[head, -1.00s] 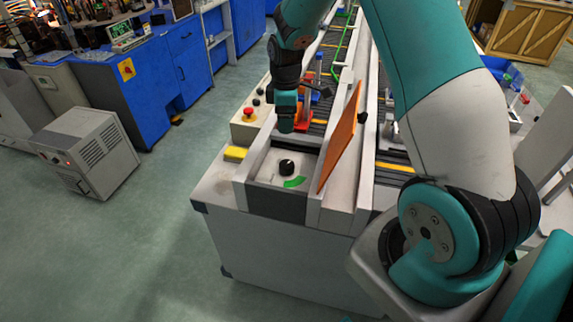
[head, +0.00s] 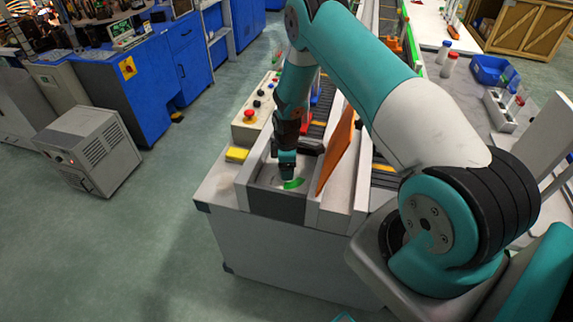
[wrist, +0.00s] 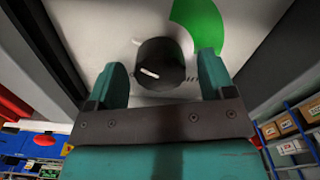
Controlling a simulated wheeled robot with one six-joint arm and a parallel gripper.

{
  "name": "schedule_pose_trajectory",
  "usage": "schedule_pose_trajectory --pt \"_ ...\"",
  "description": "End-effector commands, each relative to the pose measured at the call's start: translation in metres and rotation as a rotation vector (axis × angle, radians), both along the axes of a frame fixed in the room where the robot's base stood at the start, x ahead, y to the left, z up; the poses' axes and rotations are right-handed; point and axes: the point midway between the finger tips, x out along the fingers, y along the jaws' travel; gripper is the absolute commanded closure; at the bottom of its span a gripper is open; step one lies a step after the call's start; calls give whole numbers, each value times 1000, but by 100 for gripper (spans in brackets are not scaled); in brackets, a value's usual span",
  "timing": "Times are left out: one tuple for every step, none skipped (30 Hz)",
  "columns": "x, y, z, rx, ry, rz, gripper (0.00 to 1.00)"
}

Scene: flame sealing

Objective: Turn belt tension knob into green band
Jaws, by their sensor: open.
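The black belt tension knob (wrist: 160,64) stands on a pale panel in the wrist view, with a white pointer line on its face. The green band (wrist: 200,25) is a curved patch at the knob's upper right; the white line points away from it, to the lower right from the left side of the knob. My gripper (wrist: 162,75) is open, one teal finger on each side of the knob, with small gaps visible. In the head view my gripper (head: 287,176) is down in the panel recess and hides the knob; part of the green band (head: 293,184) shows beside it.
An orange lid (head: 337,152) stands open at the right of the recess. Low walls surround the panel. A yellow block (head: 237,154) and a control box with a red button (head: 249,115) are at the left.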

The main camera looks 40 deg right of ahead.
Motion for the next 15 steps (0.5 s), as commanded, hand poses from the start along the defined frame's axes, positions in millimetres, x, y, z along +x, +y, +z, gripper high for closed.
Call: schedule_pose_trajectory --pt "0 0 -3 0 0 0 24" --pt "0 0 -5 0 0 0 24" --pt "0 0 -6 0 0 0 24" --pt "0 0 -7 -1 -1 0 24" --pt "0 0 -7 -1 -1 0 24" --pt "0 0 -8 -1 -1 0 24" --pt "0 0 -8 -1 -1 0 24" --pt "0 0 -8 -1 -1 0 24" --pt "0 0 -8 -1 -1 -1 24" --pt "0 0 -8 -1 -1 -1 24" --pt "0 0 -8 -1 -1 -1 24" --pt "0 0 -8 0 0 -1 29" --pt "0 0 -8 0 0 -1 36" --pt "0 0 -8 0 0 -1 43" --pt "0 0 -8 0 0 -1 52"
